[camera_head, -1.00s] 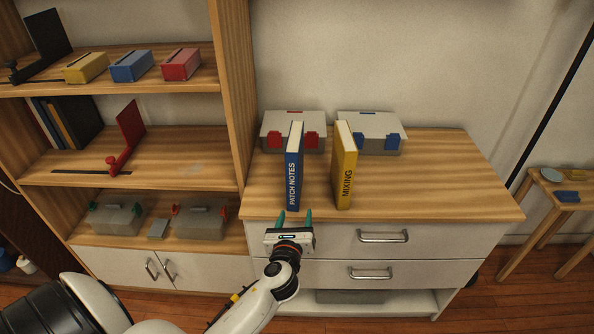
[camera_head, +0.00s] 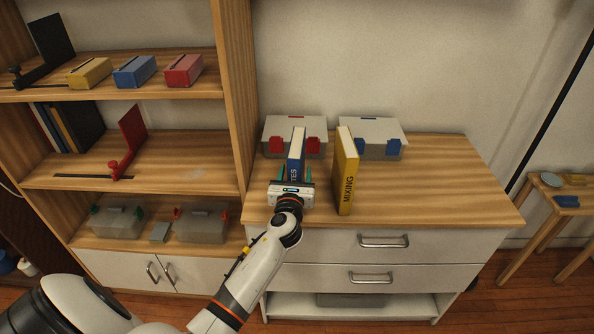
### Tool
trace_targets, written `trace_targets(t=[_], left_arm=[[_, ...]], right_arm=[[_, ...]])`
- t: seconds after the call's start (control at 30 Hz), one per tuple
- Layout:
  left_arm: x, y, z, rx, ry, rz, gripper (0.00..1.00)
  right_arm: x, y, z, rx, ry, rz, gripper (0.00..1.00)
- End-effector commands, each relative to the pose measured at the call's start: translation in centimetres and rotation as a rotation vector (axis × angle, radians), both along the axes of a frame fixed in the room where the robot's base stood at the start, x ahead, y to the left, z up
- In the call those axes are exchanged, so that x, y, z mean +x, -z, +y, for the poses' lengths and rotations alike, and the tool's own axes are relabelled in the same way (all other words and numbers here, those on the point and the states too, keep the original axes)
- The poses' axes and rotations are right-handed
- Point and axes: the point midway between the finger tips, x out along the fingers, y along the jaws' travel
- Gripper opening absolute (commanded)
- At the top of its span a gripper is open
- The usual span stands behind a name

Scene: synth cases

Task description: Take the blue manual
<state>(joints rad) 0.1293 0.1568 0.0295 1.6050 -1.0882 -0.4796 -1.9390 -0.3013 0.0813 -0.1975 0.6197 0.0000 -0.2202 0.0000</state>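The blue manual (camera_head: 297,148), lettered PATCH NOTES with only the end of the lettering showing now, stands upright on the wooden top of the drawer cabinet (camera_head: 430,190). My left gripper (camera_head: 295,172) is at its spine. Its teal fingers show on either side of the manual, spread wider than it, with a small gap visible at each side. The gripper body hides the lower part of the spine. My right gripper is not in view.
A yellow MIXING book (camera_head: 346,172) stands upright just right of the manual. Behind them are a grey case with red latches (camera_head: 294,128) and one with blue latches (camera_head: 372,130). A shelf upright (camera_head: 240,100) rises on the left. The cabinet top's right side is clear.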

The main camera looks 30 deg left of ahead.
Motion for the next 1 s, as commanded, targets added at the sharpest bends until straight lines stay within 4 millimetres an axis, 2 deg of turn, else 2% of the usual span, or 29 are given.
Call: trace_targets(t=[0.13, 0.37, 0.7, 1.0], left_arm=[[1.14, 0.08, 0.52, 0.0, 0.001, 0.0, 0.56], [1.2, 0.13, 0.55, 0.0, 0.001, 0.001, 0.56], [1.17, 0.14, 0.54, 0.0, 0.001, 0.001, 0.01], [1.21, -0.24, 0.56, 0.0, 0.001, -0.003, 0.0]], right_arm=[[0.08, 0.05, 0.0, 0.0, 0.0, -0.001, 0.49], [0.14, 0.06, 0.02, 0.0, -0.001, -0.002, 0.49], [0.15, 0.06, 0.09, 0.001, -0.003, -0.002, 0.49], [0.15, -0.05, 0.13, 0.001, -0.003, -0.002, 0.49]])
